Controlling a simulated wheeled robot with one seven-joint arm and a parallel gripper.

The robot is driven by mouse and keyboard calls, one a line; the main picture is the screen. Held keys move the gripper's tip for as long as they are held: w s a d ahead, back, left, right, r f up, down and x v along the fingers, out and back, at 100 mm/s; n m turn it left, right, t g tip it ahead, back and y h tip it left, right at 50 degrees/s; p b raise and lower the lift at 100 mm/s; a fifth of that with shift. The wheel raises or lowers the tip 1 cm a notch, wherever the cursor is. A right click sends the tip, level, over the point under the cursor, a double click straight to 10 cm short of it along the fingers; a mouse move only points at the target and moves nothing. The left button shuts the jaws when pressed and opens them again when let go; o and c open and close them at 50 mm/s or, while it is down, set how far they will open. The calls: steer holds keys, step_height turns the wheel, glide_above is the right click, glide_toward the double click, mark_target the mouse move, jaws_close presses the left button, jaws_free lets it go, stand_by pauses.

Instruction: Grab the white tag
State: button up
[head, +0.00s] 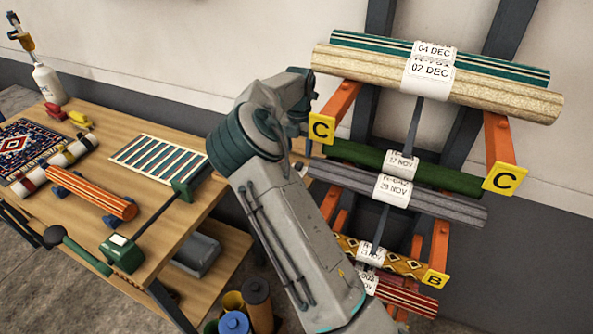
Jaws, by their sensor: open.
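Several white tags are wrapped around rolled rugs on the rack at the right. The upper ones read 04 DEC (434,50) on a green roll and 02 DEC (429,72) on a beige roll. Below are a 27 NOV tag (401,163) on a dark green roll and a 29 NOV tag (393,189) on a grey roll. Lower tags (371,253) are partly hidden and hard to read. Which tag is meant cannot be told. My arm rises in front of the rack's left side; my gripper cannot be made out and seems hidden behind it.
Orange rack arms (498,138) with yellow C and B plates stick out. A wooden table (165,215) at the left holds a patterned rug (17,145), rolls, a spray bottle (48,84) and green-handled tools. Several coloured rolls or tubes (257,292) stand low near my arm.

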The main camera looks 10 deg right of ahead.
mark_target(298, 165)
steer(key=shift+s+a+f+p, duration=0.15)
steer(key=shift+f+p, duration=0.3)
steer(key=shift+f, duration=1)
steer(key=shift+s+f+p, duration=0.15)
steer(key=shift+f+p, duration=0.3)
steer(key=shift+f, duration=1)
jaws_close()
